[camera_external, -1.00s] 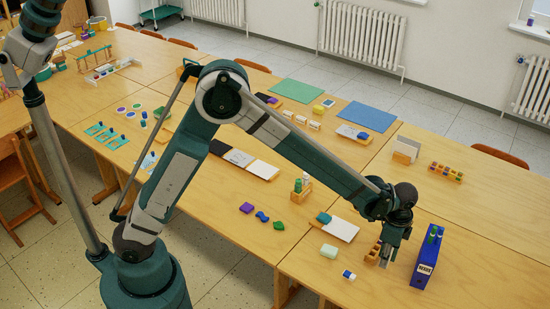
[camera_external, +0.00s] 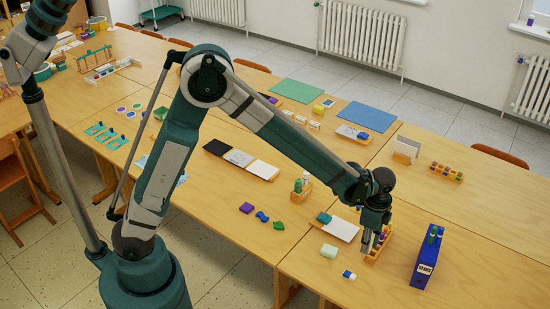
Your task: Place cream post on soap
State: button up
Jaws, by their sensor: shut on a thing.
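The soap looks to be the pale green block (camera_external: 329,251) lying flat on the near right table. The held thing is apart from the soap. Nothing lies on top of the soap.
A blue and white eraser (camera_external: 348,274) lies just in front of the soap. A white pad (camera_external: 343,231) with a teal block (camera_external: 323,218) lies behind it. The table's front left corner is clear.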

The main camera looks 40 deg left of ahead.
notch_tip(320, 180, up, 2)
jog(key=p, duration=0.2)
send_over(329, 249)
jog(key=shift+d+m, duration=0.1)
jog(key=shift+m, duration=0.3)
jog(key=shift+f+b, duration=0.65)
jog(key=shift+f, duration=2.5)
jog(key=shift+f+b, duration=0.35)
jog(key=shift+f, duration=1.5)
jog(key=shift+f, duration=0.15)
jog(key=o, duration=0.9)
